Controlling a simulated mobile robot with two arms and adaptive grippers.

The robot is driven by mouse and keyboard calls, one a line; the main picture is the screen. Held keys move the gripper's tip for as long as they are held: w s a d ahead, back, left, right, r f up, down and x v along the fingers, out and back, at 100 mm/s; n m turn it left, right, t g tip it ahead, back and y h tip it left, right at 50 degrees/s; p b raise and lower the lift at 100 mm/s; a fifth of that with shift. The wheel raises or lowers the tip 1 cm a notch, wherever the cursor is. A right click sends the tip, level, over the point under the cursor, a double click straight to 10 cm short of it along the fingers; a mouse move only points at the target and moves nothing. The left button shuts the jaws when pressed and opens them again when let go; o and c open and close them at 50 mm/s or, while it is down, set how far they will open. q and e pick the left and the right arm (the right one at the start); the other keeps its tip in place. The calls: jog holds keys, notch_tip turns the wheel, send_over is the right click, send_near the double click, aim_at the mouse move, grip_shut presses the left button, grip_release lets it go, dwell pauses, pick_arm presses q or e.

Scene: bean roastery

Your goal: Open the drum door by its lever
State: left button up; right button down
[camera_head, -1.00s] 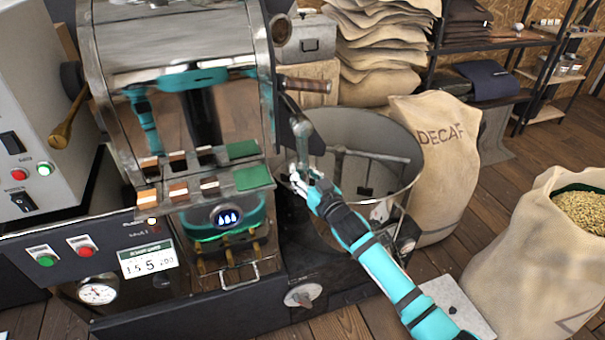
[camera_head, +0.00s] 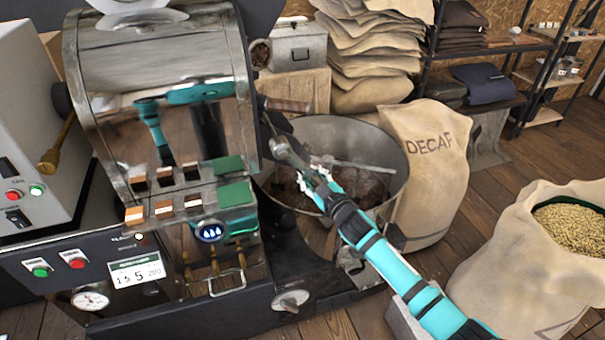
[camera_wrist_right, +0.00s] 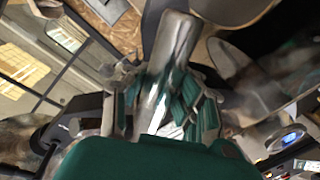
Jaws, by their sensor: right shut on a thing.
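The roaster drum (camera_head: 160,60) stands at the left, with a shiny front that mirrors teal parts of me. The grey metal lever (camera_head: 290,153) sits at the drum's right side, tilted down to the right, above the round cooling bin (camera_head: 392,190). My right gripper (camera_head: 308,180) is shut on the lever's lower end. In the right wrist view the lever (camera_wrist_right: 175,40) runs into my right gripper (camera_wrist_right: 165,105), blurred. The drum door itself cannot be made out clearly behind the lever. My left gripper is out of view.
Dark brown beans (camera_head: 362,188) lie in the cooling bin under my right gripper. A wooden handle (camera_head: 287,105) juts out above the lever. A DECAF sack (camera_head: 430,165) and an open sack of pale beans (camera_head: 520,255) stand right. Floor between them is clear.

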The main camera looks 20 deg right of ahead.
jog(key=d+r+n+h+p, duration=0.1)
jog(key=d+r+n+p, duration=0.4)
jog(key=r+n+p, duration=0.3)
jog(key=shift+d+r+g+h+p, duration=0.4)
jog(key=shift+p, duration=0.45)
jog(key=c, duration=1.6)
grip_release()
jog(key=o, duration=0.6)
jog(key=shift+s+d+r, duration=0.1)
jog(key=shift+s+r, duration=0.15)
jog(key=shift+r, duration=0.15)
jog(key=s, duration=0.4)
jog(key=s+r, duration=0.1)
jog(key=s, duration=0.6)
jog(key=shift+s+d+r, duration=0.35)
jog(key=shift+r, duration=0.05)
